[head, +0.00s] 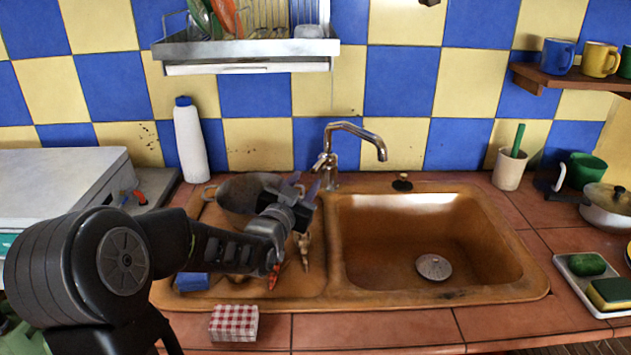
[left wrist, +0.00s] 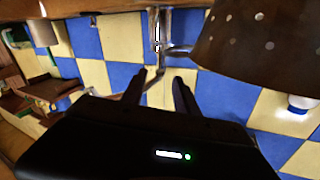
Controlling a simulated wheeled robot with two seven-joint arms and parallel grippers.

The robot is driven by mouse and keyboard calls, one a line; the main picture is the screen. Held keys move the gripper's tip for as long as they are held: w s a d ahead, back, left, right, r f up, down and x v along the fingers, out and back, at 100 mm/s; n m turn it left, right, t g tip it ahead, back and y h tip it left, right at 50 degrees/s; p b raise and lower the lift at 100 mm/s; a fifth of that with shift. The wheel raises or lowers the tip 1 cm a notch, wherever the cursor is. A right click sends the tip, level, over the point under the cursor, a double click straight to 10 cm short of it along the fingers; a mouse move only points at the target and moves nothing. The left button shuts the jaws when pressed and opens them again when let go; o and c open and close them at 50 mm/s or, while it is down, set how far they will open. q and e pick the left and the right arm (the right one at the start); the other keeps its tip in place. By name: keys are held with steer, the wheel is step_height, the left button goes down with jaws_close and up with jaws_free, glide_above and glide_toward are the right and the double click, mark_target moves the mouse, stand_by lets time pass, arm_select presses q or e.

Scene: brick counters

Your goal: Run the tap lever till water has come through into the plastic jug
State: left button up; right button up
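The chrome tap (head: 352,130) stands behind the sink, its spout curving right over the brown basin (head: 390,240). Its small lever (head: 322,163) is on the left of the tap body, close to my left gripper (head: 304,188). In the left wrist view the tap (left wrist: 157,28) appears upside down beyond my left gripper (left wrist: 160,85). Its two dark fingers are apart with nothing held between them. I cannot tell whether a finger touches the lever. No water shows under the spout. No plastic jug can be made out in the basin, where only the drain (head: 434,267) shows. My right gripper is not in view.
A metal colander (head: 235,195) sits on the drainboard beside and behind my left gripper. A white bottle (head: 190,140) stands at the back left, under a dish rack (head: 250,52). The basin is clear.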

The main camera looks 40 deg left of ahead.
mark_target(312, 173)
arm_select(q)
steer(key=shift+r, duration=0.1)
steer(key=p+x, duration=0.1)
steer(key=x, duration=0.6)
steer(key=shift+w+a, duration=0.15)
steer(key=shift+w, duration=0.25)
jaws_close()
stand_by(1.3)
